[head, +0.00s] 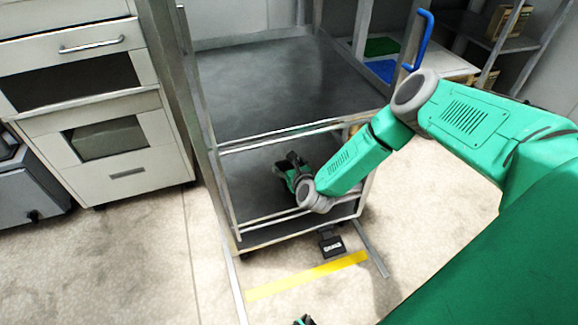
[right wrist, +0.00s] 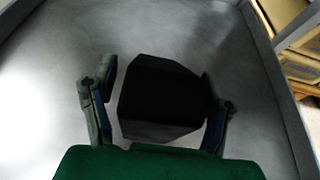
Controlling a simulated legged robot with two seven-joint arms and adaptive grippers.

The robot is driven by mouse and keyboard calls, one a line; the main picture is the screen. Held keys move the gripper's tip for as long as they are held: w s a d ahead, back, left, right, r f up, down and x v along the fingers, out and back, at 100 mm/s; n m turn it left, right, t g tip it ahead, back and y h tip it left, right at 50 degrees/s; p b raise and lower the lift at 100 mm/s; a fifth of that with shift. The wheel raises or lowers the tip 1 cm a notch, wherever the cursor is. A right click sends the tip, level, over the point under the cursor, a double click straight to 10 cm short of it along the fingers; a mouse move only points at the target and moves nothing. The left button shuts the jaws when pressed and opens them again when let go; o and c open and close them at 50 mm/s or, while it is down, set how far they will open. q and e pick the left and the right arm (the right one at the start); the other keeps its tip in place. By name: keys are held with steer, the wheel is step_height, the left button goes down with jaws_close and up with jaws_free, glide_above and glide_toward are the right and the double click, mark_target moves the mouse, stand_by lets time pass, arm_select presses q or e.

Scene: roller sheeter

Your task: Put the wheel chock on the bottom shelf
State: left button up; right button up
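The wheel chock, a black angular block (right wrist: 160,98), lies between the fingers of my right gripper (right wrist: 158,108) in the right wrist view. A gap shows between the left finger and the block; the right finger is close beside it, and contact is unclear. In the head view my right gripper (head: 287,170) reaches inside the cart over the grey bottom shelf (head: 252,190), where the block is hard to make out. The shelf surface also shows around the block in the right wrist view (right wrist: 50,75). A small dark tip at the bottom edge may be my left gripper (head: 304,320).
A black block with white lettering (head: 331,243) stands on the floor before the cart, by a yellow strip (head: 305,277). The cart's top shelf (head: 275,85) is empty above my forearm. A drawer cabinet (head: 90,90) stands left; shelving with boxes (head: 508,25) stands right.

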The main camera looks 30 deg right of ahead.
steer(key=shift+d, duration=0.15)
steer(key=shift+s+r, duration=0.1)
steer(key=shift+s, duration=0.2)
steer(key=p+v, duration=0.5)
steer(key=v, duration=0.5)
steer(key=s+a+n+g+y, duration=0.65)
steer(key=s+a+n, duration=0.75)
steer(key=a+n, duration=0.5)
steer(key=s+d+r+n+g+h, duration=0.1)
steer(key=s+d+r+n+g, duration=0.1)
steer(key=s+d+n, duration=0.4)
steer(key=s+d+r+n+g+h, duration=0.2)
steer(key=s+d+n, duration=0.4)
steer(key=n, duration=0.8)
steer(key=s+r+g, duration=0.1)
steer(key=s+g, duration=0.1)
steer(key=s, duration=0.1)
steer(key=shift+s, duration=0.2)
steer(key=shift+s+d, duration=0.1)
